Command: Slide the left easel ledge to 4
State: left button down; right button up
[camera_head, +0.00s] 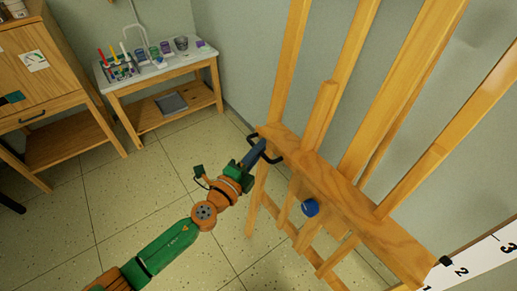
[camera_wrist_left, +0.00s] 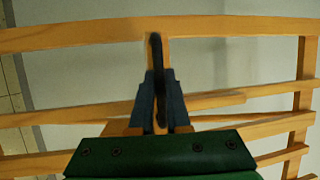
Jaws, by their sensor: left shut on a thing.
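The wooden easel's ledge (camera_head: 345,190) runs from the middle of the head view down to the lower right. A black handle (camera_head: 276,160) sticks out from its upper left end. My left gripper (camera_head: 262,149) is shut on this handle. In the left wrist view the dark handle (camera_wrist_left: 157,52) stands upright between the two fingers of the left gripper (camera_wrist_left: 159,92). A white scale (camera_head: 490,254) with black numerals lies at the ledge's lower right end. A small black pointer (camera_head: 445,261) at that end sits just beside the 2. My right gripper is not in view.
A blue knob (camera_head: 310,207) sits below the ledge on the easel. A small table (camera_head: 165,75) with paint jars and brushes stands against the back wall, and a wooden cabinet (camera_head: 40,65) at the upper left. The tiled floor between is clear.

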pick_arm(q)
notch_tip(320, 180, up, 20)
jog(key=w+d+p, duration=0.2)
jog(key=p, duration=1.7)
jog(key=shift+d+r, duration=0.25)
jog(key=shift+d, duration=0.15)
jog(key=shift+w+r, duration=0.1)
jog(key=shift+w, duration=0.05)
jog(key=c, duration=0.9)
grip_release()
jog(key=shift+f, duration=0.2)
